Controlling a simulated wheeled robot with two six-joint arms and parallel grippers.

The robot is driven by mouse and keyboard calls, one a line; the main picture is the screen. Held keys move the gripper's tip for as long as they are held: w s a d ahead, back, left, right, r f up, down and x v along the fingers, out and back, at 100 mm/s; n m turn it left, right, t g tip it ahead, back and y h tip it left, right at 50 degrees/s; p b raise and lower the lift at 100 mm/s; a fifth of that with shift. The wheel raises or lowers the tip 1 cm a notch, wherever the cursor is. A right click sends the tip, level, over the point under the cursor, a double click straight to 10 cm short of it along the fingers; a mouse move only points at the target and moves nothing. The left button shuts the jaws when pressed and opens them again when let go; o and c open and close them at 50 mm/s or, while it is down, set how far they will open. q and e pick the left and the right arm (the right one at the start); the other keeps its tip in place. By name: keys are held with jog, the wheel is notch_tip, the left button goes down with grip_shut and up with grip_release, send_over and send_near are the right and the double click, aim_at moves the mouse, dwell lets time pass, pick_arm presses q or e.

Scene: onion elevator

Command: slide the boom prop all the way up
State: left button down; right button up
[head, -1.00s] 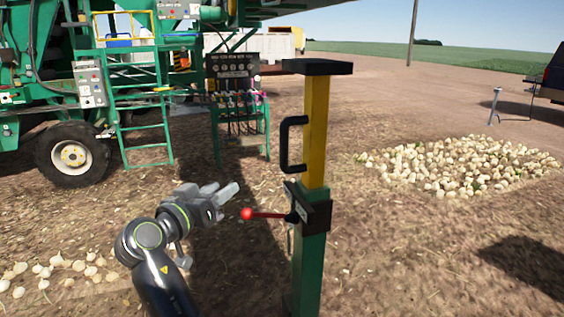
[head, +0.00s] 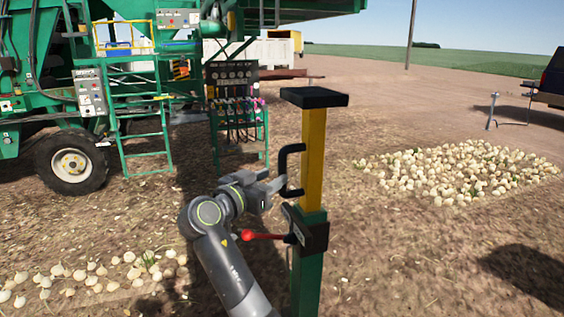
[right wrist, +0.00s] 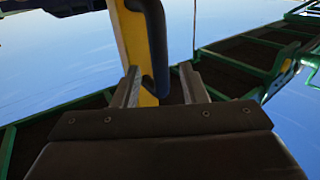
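The boom prop is a yellow inner post (head: 314,158) with a black top plate (head: 314,97), standing in a green outer tube (head: 306,280). A black D-shaped handle (head: 285,165) is on the post's left side. A dark collar (head: 310,230) carries a lever with a red knob (head: 249,235), pointing left. My right gripper (head: 276,189) is at the handle's lower part. In the right wrist view its fingers (right wrist: 160,88) stand apart, with the dark handle (right wrist: 156,45) and yellow post beyond and between them; contact cannot be told. My left gripper is not in view.
The green machine (head: 40,90) with a ladder (head: 138,125) and wheel stands at the back left. A hose and valve stand (head: 236,105) is behind the prop. Onion piles lie at right (head: 455,172) and lower left (head: 90,278). Bare ground surrounds the prop.

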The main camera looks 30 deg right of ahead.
aim_at(280, 173)
jog(key=p+x, duration=0.1)
jog(key=x, duration=0.4)
jog(key=shift+p, duration=0.4)
grip_shut()
